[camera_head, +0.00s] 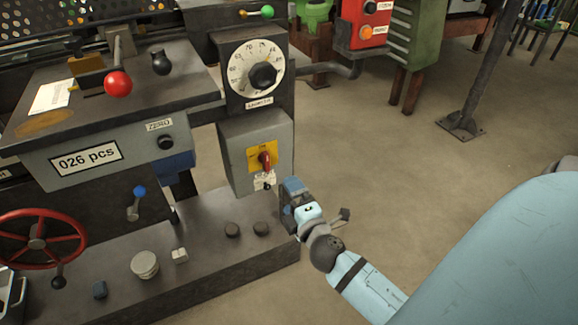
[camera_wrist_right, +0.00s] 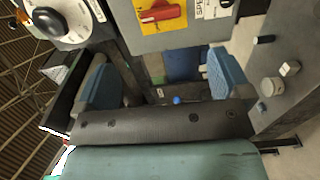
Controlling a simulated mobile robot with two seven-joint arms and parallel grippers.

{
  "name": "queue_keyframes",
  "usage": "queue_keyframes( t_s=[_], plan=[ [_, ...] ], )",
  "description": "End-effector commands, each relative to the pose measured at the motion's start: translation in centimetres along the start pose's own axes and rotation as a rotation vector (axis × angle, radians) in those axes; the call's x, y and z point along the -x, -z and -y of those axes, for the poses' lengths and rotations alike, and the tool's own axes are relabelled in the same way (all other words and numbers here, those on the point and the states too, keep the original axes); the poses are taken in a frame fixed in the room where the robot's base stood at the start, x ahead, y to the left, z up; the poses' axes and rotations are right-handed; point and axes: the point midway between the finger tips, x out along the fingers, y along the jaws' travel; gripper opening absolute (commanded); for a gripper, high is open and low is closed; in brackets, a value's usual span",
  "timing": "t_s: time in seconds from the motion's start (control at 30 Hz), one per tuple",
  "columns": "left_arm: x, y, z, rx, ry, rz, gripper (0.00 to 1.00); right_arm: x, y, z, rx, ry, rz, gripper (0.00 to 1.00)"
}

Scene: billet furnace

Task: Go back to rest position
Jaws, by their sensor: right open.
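My right gripper (camera_head: 293,196) hangs in front of the machine's grey switch box, near its lower right edge. In the right wrist view its two blue-padded fingers stand wide apart with nothing between them (camera_wrist_right: 163,82). The switch box (camera_head: 229,155) carries a red rotary switch (camera_head: 266,160) on a yellow plate; this switch also shows at the top of the right wrist view (camera_wrist_right: 160,13). The gripper looks apart from the switch. My left gripper is not in view.
A dial (camera_head: 257,67) sits above the switch box. A dark machine ledge (camera_head: 200,262) with knobs runs below. A red handwheel (camera_head: 40,238) is at the left. A metal post (camera_head: 485,75) stands at the upper right. The floor (camera_head: 420,160) between is clear.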

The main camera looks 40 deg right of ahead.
Motion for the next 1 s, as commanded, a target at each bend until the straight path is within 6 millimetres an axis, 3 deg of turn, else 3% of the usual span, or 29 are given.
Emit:
queue_keyframes(
  t_s=[0.27, 0.37, 0.47, 0.7, 1.0],
  plan=[
    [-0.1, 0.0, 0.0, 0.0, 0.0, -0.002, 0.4, 0.0, 0.0, 0.0, -0.003, 0.001, -0.001, 0.96],
    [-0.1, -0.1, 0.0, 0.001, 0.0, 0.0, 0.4, 0.3, 0.9, -0.3, -0.065, 0.007, -0.028, 0.96],
    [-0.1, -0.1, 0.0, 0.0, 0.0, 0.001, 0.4, 1.4, 3.5, -1.1, -0.252, 0.034, -0.105, 0.96],
    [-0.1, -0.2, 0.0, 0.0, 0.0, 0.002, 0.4, 7.2, 12.5, -5.2, -0.974, 0.214, -0.382, 0.96],
    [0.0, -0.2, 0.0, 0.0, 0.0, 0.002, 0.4, 13.4, 18.2, -10.4, -1.595, 0.472, -0.58, 0.96]
  ],
)
